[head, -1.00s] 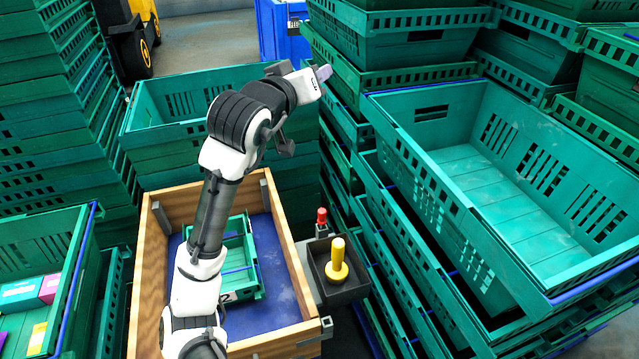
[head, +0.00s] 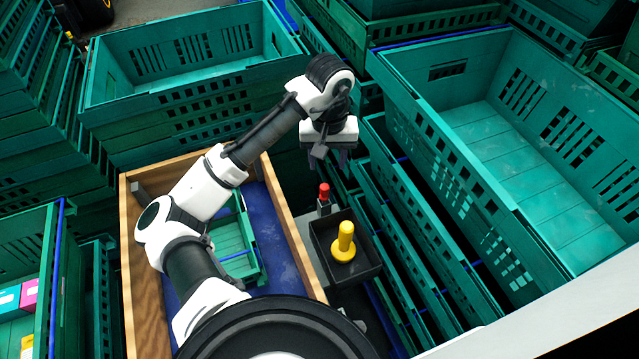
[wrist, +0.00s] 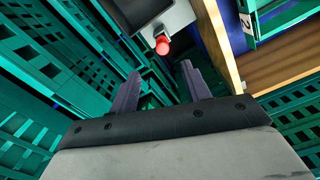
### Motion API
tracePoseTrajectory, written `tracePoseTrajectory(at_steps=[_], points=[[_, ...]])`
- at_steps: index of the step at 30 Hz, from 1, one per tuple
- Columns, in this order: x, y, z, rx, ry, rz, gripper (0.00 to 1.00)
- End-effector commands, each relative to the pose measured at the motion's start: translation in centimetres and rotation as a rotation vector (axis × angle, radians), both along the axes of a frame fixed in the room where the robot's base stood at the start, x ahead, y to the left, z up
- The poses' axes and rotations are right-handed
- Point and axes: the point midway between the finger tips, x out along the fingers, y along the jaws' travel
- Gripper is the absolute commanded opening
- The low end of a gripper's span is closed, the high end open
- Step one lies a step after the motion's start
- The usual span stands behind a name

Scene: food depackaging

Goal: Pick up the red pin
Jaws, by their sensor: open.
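The red pin (head: 324,192) stands upright in a small holder at the right side of the wooden box, behind the black tray. In the wrist view the red pin (wrist: 162,46) shows its round top, ahead of the fingers and near the middle. My gripper (head: 341,160) hangs above and behind the pin, pointing down, apart from it. In the wrist view my gripper (wrist: 160,85) has its two purple fingers spread with nothing between them.
A yellow peg (head: 344,243) stands in the black tray (head: 371,268) close to the pin. The wooden box (head: 283,215) holds a small green crate (head: 228,258). Stacked green crates rise behind and to the right (head: 470,215), close beside my gripper.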

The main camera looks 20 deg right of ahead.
Motion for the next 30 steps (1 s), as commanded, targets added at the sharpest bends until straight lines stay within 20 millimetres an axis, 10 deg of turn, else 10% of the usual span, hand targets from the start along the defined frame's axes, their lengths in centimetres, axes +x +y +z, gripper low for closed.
tracePoseTrajectory(at_steps=[10,30], points=[[-0.1,0.0,-6.4,-0.003,0.005,0.001,0.47],[0.3,0.5,-13.0,-0.003,0.001,0.001,0.47]])
